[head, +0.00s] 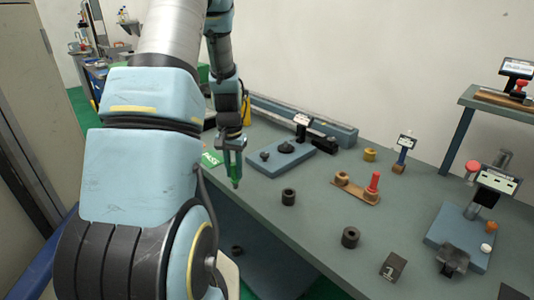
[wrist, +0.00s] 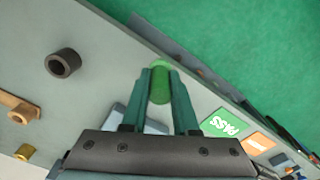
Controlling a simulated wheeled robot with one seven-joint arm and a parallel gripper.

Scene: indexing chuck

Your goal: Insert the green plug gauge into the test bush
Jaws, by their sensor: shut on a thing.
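My gripper (head: 234,170) is shut on the green plug gauge (head: 236,184), which points down over the left edge of the bench. In the wrist view the green plug gauge (wrist: 160,88) sits between the two fingertips of my gripper (wrist: 159,78). A dark hollow bush (head: 288,197) stands upright on the bench to the right of the gauge, apart from it. A second dark bush (head: 350,237) stands nearer the front. One dark bush also shows in the wrist view (wrist: 62,63). I cannot tell which one is the test bush.
A brown holder (head: 357,192) carries a red plug (head: 374,182). A yellow bush (head: 369,154) stands behind it. A blue plate with a dark fixture (head: 284,150) lies behind the gauge. A green PASS card (wrist: 222,125) lies near the bench edge. A blue-based gauge stand (head: 462,232) is at right.

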